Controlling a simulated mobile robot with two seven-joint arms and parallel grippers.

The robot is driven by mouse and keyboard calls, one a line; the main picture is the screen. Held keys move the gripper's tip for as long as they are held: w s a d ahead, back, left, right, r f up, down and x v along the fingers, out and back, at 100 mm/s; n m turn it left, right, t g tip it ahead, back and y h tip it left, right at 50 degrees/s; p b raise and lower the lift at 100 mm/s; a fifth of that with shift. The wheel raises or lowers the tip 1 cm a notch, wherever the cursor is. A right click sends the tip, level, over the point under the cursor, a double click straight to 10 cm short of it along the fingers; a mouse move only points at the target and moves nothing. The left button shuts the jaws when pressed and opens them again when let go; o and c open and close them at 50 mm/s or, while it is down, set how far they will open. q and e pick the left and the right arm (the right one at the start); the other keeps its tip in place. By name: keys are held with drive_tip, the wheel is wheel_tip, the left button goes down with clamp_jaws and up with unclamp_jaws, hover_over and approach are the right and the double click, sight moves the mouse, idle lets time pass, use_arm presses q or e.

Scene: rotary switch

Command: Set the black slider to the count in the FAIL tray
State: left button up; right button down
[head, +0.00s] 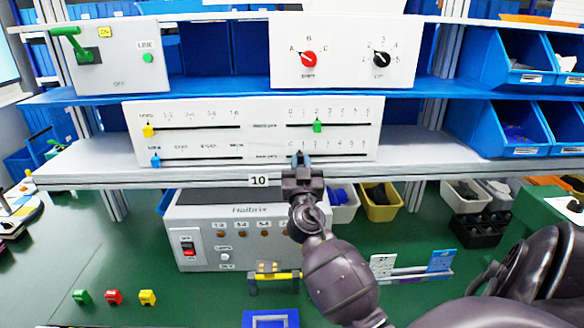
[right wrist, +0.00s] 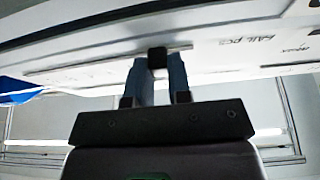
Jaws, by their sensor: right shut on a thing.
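The white slider panel (head: 250,142) stands on the middle shelf, with four scales in two rows. The black slider (right wrist: 157,58) is on the lower right scale, next to the printed "FAIL PCS" label in the right wrist view. My right gripper (head: 301,161) is shut on it, near the low end of the scale; the fingers (right wrist: 157,82) also show in the right wrist view. The fingers hide most of the slider in the head view, so its exact mark cannot be read. I cannot tell which container is the FAIL tray. My left gripper is not in view.
The panel also has a yellow slider (head: 148,131), a blue slider (head: 155,160) and a green slider (head: 318,126). Above is a box with a red knob (head: 308,59) and a black knob (head: 381,59). A grey box (head: 235,235) stands below the shelf on the green table.

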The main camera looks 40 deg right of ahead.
drive_tip(key=shift+s+d, duration=0.25)
drive_tip(key=shift+d, duration=0.1)
drive_tip(key=c, duration=1)
unclamp_jaws()
drive_tip(key=shift+c, duration=0.2)
drive_tip(key=b+v, duration=0.4)
drive_tip(key=v, duration=0.7)
